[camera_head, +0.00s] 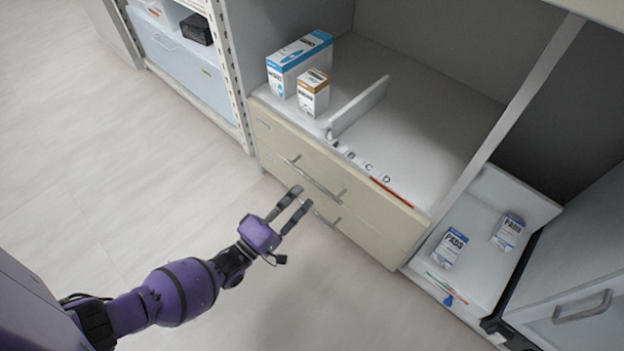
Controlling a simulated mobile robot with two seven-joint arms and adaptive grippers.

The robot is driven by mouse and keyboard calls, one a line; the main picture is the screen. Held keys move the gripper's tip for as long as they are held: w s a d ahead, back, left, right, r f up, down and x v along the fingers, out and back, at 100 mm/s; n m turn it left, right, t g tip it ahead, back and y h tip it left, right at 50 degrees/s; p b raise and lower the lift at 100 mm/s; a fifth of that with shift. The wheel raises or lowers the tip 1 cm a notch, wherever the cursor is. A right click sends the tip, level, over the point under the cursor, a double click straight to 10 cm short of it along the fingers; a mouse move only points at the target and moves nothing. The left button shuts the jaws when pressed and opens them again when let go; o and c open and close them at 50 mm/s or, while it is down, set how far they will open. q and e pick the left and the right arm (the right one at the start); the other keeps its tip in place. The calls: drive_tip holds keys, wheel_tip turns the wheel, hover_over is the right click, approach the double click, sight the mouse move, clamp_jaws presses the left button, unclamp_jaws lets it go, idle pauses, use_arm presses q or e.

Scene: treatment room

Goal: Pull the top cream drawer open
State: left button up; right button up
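The top cream drawer (268,130) is the upper of two cream drawer fronts under a white shelf, and it looks closed. Its bar handle (318,181) runs along the middle of the front. The lower cream drawer (368,240) has a similar handle (325,214), partly hidden behind my gripper. My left gripper (299,197) is open and empty, with its two dark fingers apart. In the picture its fingertips lie just below the top handle and close to the lower one. Whether they touch either handle cannot be told. My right gripper is not in view.
Blue-and-white (300,62) and brown-topped (313,93) boxes stand on the shelf (425,110) beside a low white divider (358,107). Two PADS boxes (450,248) sit in a white bin at right. A metal rack (228,70) stands at left. The floor (130,190) is clear.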

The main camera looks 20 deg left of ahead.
sight(312, 180)
use_arm(q)
drive_tip(key=b+x, duration=0.1)
drive_tip(key=x, duration=0.5)
drive_tip(key=shift+w+d, duration=0.15)
drive_tip(key=shift+w, duration=0.15)
clamp_jaws()
